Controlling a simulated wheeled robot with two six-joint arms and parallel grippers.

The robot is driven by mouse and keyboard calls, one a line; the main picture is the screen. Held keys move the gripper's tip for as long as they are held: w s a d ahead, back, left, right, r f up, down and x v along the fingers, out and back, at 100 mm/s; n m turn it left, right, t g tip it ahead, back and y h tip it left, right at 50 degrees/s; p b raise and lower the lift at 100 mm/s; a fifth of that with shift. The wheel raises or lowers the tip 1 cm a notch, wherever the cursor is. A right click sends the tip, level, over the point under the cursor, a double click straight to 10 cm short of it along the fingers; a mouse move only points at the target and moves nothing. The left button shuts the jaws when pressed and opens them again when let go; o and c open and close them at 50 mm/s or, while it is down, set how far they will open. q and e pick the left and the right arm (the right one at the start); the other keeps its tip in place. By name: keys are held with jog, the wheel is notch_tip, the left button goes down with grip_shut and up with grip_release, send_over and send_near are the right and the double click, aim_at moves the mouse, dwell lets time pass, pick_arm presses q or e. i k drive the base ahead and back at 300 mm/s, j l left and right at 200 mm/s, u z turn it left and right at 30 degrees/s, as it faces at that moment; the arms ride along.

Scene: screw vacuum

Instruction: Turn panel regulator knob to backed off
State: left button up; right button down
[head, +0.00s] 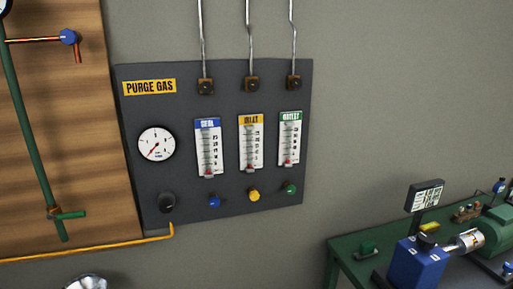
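The dark grey purge gas panel (285,198) hangs on the wall in the middle of the head view. Its black regulator knob (167,203) sits at the lower left, below a round white gauge (156,144) with a red needle pointing to the lower left. Which setting the knob is at cannot be told. Neither of my grippers shows clearly. A shiny rounded metal piece (86,283) is cut off at the bottom edge, and I cannot tell what it is.
Three flowmeters stand right of the gauge, with blue (214,201), yellow (253,194) and green (290,188) knobs below. A yellow pipe (90,251) runs to the panel's lower left. A green bench (345,251) with a blue pump (415,265) is at lower right.

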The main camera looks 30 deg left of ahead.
aim_at(166, 206)
jog(key=u, duration=1.1)
